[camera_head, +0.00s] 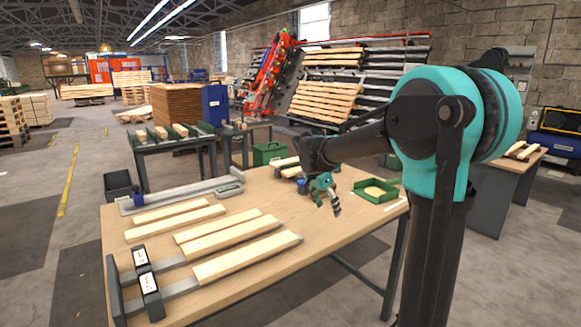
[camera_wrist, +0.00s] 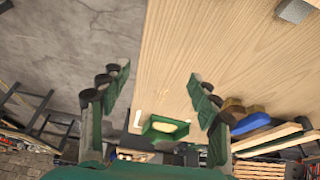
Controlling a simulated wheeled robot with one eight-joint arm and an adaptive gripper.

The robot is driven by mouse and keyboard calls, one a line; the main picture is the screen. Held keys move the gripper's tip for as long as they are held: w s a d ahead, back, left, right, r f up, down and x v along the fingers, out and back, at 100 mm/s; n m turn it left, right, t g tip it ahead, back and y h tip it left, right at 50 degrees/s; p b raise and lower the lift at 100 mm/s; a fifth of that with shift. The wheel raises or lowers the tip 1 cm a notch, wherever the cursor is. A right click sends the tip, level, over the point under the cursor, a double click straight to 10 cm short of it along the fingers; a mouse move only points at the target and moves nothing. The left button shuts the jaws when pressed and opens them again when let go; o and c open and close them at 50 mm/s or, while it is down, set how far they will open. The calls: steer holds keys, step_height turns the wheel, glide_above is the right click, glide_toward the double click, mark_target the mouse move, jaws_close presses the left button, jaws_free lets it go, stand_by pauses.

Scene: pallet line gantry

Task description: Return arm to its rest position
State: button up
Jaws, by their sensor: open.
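My gripper (camera_head: 327,193) hangs from my teal and dark arm above the right part of the wooden workbench (camera_head: 265,194). In the wrist view its two green fingers (camera_wrist: 158,92) stand wide apart with nothing between them. The gripper is open and empty. A green tray (camera_head: 377,190) with pale contents sits on the bench to the right of the gripper. The tray also shows in the wrist view (camera_wrist: 151,136), beyond the fingers and near the bench's edge.
Several wooden planks (camera_head: 245,257) lie on the bench at left, with a clamp (camera_head: 147,283) having two black blocks. A grey metal tool (camera_head: 180,195) lies at the bench's back left. A second table (camera_head: 180,143) stands behind. Open floor (camera_head: 45,240) lies to the left.

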steer(key=s+d+f+n+y, duration=0.1)
steer(key=s+d+f+n, duration=0.1)
steer(key=s+f, duration=0.3)
steer(key=s+d+f+n+t+y, duration=0.1)
steer(key=s+f+n, duration=0.4)
steer(key=s, duration=0.8)
steer(key=s+d+f+n+y, duration=0.1)
steer(key=s+d+f+n, duration=0.2)
steer(key=s+f, duration=0.3)
steer(key=s+d, duration=0.1)
steer(key=s, duration=0.1)
steer(key=shift+s+f, duration=0.4)
steer(key=shift+o, duration=0.2)
